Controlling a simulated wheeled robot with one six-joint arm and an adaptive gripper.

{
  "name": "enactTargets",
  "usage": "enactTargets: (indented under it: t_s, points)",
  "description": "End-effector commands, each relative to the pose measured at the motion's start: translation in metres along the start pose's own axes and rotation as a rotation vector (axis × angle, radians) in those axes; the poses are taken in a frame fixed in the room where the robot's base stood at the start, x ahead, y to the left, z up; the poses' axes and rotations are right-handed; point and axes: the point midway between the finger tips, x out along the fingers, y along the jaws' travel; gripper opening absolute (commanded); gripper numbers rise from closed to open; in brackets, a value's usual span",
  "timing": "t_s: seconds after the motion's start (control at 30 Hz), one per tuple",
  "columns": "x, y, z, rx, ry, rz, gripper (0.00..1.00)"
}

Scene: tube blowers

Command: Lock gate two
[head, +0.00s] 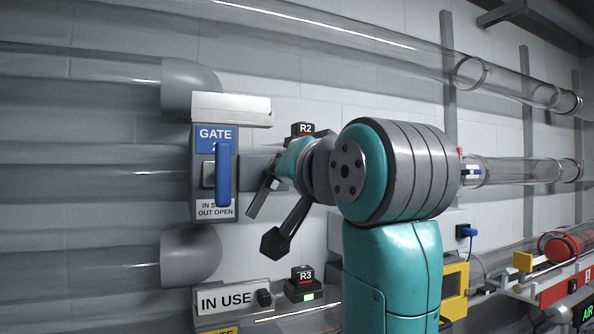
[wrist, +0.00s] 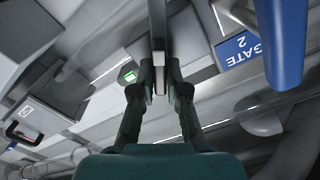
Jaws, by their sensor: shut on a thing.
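Gate two is a grey box (head: 202,205) on the wall at left, with a blue label (head: 214,134), also seen in the wrist view (wrist: 238,50). A blue handle (head: 223,175) hangs upright across its front; it is large at the upper right of the wrist view (wrist: 284,45). A lower label reads "IN S…, OUT OPEN", partly covered. A grey slide plate (head: 254,166) sticks out from the box's right side. My gripper (wrist: 160,92) is right of the box, shut on a thin grey part that looks like this plate edge-on. My wrist hides part of it.
Clear tubes run left and right of the gate. A black R2 button box (head: 302,130) is behind my wrist. Below are an "IN USE" sign (head: 227,299) and an R3 box (head: 303,285) with a green light. A red canister (head: 566,245) lies at right.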

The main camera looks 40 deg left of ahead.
Motion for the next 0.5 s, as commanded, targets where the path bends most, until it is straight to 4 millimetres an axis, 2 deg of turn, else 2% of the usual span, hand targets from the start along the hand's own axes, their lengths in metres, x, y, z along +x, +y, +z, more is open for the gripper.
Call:
enactTargets:
  t_s: [0.5]
  points:
    - [0.0005, 0.0026, 0.0008, 0.491, 0.000, 0.000, 0.00]
